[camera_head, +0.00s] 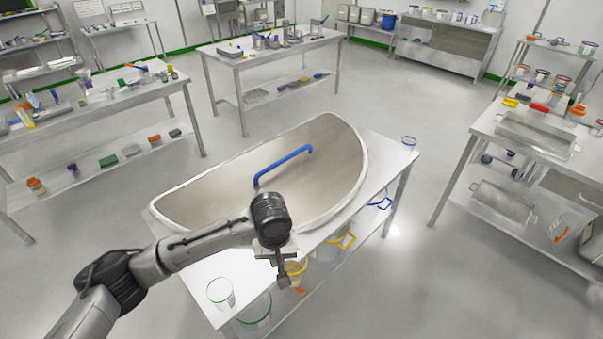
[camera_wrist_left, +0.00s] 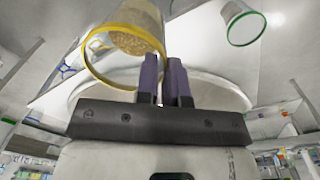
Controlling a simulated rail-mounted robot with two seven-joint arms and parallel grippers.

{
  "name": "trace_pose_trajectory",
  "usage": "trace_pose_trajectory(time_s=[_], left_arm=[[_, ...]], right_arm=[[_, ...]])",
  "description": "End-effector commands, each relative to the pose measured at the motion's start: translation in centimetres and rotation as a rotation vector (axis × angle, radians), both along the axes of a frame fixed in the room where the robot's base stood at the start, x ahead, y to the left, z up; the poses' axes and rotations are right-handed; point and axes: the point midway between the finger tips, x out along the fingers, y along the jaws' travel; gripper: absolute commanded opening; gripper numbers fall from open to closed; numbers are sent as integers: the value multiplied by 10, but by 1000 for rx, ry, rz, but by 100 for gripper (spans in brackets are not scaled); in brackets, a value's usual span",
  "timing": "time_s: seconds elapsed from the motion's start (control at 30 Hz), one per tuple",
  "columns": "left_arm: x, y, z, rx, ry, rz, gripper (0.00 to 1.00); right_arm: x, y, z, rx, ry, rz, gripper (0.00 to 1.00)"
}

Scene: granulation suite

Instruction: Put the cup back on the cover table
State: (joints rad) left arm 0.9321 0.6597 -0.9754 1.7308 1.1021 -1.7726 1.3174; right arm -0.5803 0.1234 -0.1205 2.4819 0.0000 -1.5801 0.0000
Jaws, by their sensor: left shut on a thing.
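My left gripper (camera_head: 284,272) is shut on a clear cup with a yellow rim (camera_head: 297,273), at the front right edge of the cover table (camera_head: 205,271) in the head view. Its height above the table is hard to judge. In the left wrist view the purple fingertips (camera_wrist_left: 165,82) pinch the side of the yellow-rimmed cup (camera_wrist_left: 140,38), which holds tan granules. The big half-round cover (camera_head: 335,170) with a blue handle (camera_head: 284,165) lies on the table. My right gripper is not in view.
A green-rimmed cup (camera_head: 221,293) stands at the table's near corner, and a blue-rimmed cup (camera_head: 409,143) at its far right corner. Bare tabletop lies left of the green-rimmed cup.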

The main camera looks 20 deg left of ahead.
Motion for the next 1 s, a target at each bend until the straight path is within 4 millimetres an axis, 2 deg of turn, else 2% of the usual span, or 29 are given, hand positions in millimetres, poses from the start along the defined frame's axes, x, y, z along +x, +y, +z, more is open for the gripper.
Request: trace_pose_trajectory(time_s=[0.03, 0.1, 0.37, 0.57, 0.67, 1.0], left_arm=[[-2, 5, -3, -3, 8, 56, 0], [-2, 12, -14, -4, 5, 124, 0], [-8, 32, -44, -8, -8, 286, 0], [-10, 38, -52, -8, -12, 321, 0], [-9, 48, -59, -6, -11, 325, 0], [1, 113, -100, -5, -10, 324, 0]], right_arm=[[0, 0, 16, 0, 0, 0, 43], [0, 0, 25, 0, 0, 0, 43], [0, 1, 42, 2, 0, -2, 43], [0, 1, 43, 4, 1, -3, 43], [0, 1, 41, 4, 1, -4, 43], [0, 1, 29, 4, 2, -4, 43]])
